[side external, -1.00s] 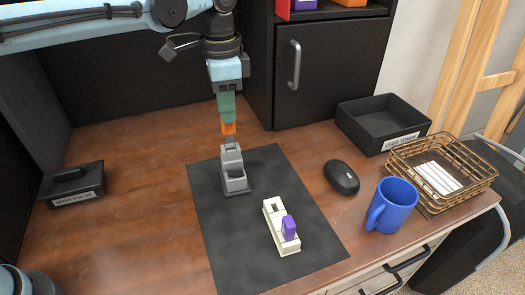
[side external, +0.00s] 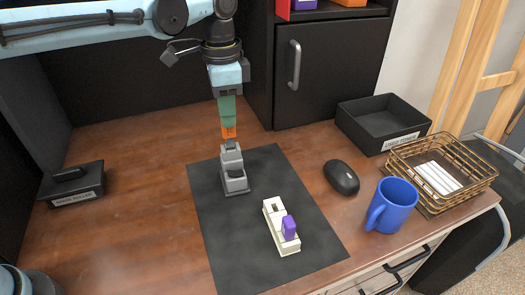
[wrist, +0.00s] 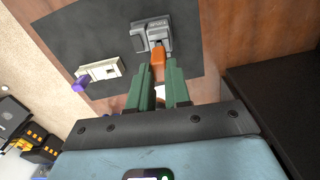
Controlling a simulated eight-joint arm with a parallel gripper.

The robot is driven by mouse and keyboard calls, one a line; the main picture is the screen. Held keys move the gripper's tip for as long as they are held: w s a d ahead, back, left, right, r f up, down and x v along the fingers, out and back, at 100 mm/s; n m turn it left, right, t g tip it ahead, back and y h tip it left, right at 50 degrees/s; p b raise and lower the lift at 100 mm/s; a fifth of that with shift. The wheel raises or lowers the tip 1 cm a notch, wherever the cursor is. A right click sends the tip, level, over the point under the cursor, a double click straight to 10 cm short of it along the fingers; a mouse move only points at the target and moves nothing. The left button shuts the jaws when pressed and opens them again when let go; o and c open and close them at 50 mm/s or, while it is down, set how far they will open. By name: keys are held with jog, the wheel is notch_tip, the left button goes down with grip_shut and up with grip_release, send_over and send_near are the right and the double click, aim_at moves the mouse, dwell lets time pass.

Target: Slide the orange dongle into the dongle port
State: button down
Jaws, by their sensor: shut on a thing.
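The orange dongle (side external: 229,132) is held upright between the green fingertips of my gripper (side external: 228,120). Its lower end is right at the top of the grey stepped block (side external: 234,176) on the dark mat; I cannot tell how far it is in. In the wrist view the dongle (wrist: 157,57) sticks out past my gripper's fingers (wrist: 160,73) and overlaps the grey block (wrist: 140,41). A white block (side external: 272,213) with a purple dongle (side external: 289,228) standing in it lies nearer the camera; its other slot looks empty.
The dark mat (side external: 305,265) lies on the wooden desk. A black mouse (side external: 342,178), blue mug (side external: 393,205), wire basket (side external: 430,205) and black bin (side external: 375,130) stand to the right. A labelled black box (side external: 72,187) stands at left.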

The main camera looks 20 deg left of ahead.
jog(key=shift+f, duration=1.3)
jog(key=c, duration=1)
grip_release()
jog(key=shift+r, duration=0.1)
jog(key=shift+r, duration=2.4)
jog(key=shift+r, duration=0.1)
